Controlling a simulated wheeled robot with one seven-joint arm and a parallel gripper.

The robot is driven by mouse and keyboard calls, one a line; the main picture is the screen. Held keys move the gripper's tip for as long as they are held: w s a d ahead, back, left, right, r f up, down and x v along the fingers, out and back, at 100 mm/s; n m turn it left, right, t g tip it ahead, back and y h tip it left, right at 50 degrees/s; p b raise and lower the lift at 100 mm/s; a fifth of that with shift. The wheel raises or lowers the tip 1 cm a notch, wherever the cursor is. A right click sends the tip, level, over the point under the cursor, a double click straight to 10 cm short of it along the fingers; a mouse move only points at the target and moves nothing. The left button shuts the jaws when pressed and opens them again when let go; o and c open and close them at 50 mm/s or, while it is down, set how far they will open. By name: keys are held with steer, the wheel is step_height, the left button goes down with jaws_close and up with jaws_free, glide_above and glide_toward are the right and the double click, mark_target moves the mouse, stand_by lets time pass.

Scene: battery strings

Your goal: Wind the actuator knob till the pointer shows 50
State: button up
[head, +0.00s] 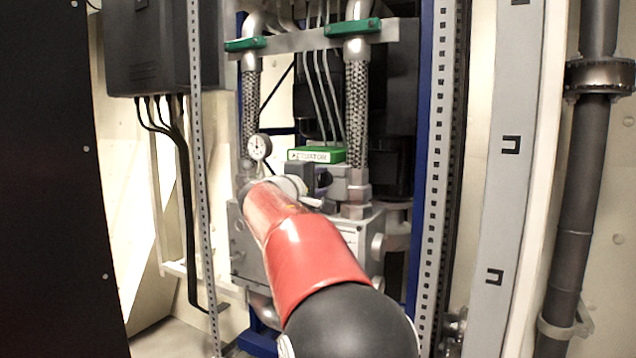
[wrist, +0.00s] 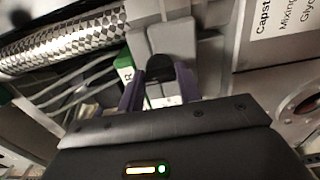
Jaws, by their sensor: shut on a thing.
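The actuator (head: 317,155) is a green-topped block with a label reading "ACTUATOR", in the middle of the head view. Its green edge (wrist: 124,70) also shows in the wrist view. A small round white dial (head: 260,147) with a dark needle stands to its left; the scale is too small to read. In the wrist view my gripper (wrist: 160,88) has its two purple fingers on either side of a dark rounded knob (wrist: 160,66), shut on it. A grey block lies behind the knob. In the head view my red arm hides most of the knob area.
A perforated upright (head: 204,200) stands at left and another (head: 441,190) at right. A black box with cables (head: 146,50) hangs at upper left. A labelled grey panel (wrist: 280,45) is close on the right in the wrist view.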

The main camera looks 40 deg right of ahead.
steer(key=shift+n, duration=0.3)
steer(key=n+p, duration=0.1)
steer(key=n, duration=0.1)
steer(key=shift+n, duration=0.3)
steer(key=shift+n+p, duration=0.75)
steer(key=shift+n, duration=1.25)
steer(key=o, duration=1)
steer(key=shift+c, duration=0.2)
